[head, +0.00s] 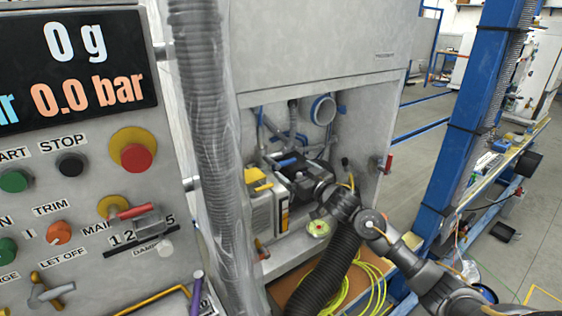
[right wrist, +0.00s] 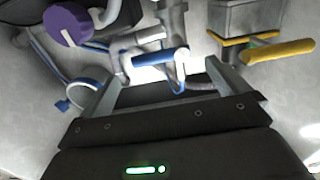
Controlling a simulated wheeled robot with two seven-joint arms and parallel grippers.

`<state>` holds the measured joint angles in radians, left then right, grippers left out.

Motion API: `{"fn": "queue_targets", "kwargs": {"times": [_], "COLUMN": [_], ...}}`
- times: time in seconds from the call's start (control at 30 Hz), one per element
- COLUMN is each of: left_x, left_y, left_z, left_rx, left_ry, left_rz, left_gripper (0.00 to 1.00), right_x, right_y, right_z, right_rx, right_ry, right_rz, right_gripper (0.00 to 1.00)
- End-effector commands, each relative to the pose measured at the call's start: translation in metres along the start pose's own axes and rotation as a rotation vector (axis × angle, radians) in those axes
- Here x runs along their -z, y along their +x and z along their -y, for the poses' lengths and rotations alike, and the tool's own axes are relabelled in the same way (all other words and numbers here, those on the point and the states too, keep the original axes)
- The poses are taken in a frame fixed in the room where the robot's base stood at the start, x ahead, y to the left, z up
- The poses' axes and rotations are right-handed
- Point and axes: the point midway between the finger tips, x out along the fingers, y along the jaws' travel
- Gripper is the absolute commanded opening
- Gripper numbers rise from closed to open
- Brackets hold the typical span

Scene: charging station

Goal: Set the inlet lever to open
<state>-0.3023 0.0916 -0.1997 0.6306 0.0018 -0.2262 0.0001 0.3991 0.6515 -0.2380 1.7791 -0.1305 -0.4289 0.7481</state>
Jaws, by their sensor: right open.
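A blue-handled lever (right wrist: 158,58) on grey pipework shows in the right wrist view, between and just beyond my fingertips; I see no label that names it as the inlet lever. Its handle lies roughly crosswise in that view. In the head view my right gripper (head: 283,160) is inside the open cabinet, close to blue and grey pipework (head: 297,136). In the right wrist view my right gripper (right wrist: 160,80) is open, its two fingers wide apart with nothing held. Contact with the lever cannot be told. My left gripper is not in view.
A yellow lever (right wrist: 280,50) and a purple knob (right wrist: 67,25) flank the fingers. A yellow-topped box (head: 264,208) stands in the cabinet (head: 375,120), with a red handle (head: 385,163) at its right side. A control panel (head: 100,180) and ribbed hose (head: 205,130) are left.

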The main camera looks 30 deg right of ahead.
Motion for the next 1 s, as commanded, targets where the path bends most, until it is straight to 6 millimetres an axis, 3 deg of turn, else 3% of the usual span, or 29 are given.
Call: {"fn": "queue_targets", "kwargs": {"times": [0.2, 0.4, 0.6, 0.87, 1.0], "left_x": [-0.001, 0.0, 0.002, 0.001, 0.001], "left_y": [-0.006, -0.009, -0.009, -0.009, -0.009], "left_z": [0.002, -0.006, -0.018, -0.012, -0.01], "left_rx": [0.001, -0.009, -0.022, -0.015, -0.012], "left_ry": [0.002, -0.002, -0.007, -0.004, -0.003], "left_rz": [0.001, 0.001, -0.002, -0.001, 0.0], "left_gripper": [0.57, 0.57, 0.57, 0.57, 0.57], "right_x": [0.002, 0.001, -0.001, -0.001, -0.001], "right_y": [0.043, 0.072, 0.084, 0.085, 0.085], "right_z": [0.0, 0.0, 0.0, 0.0, 0.0], "right_rx": [-0.002, -0.002, -0.001, -0.001, -0.001], "right_ry": [0.002, 0.001, -0.001, -0.001, -0.001], "right_rz": [0.0, 0.001, 0.001, 0.001, 0.001], "right_gripper": [1.0, 1.0, 1.0, 1.0, 0.83]}}
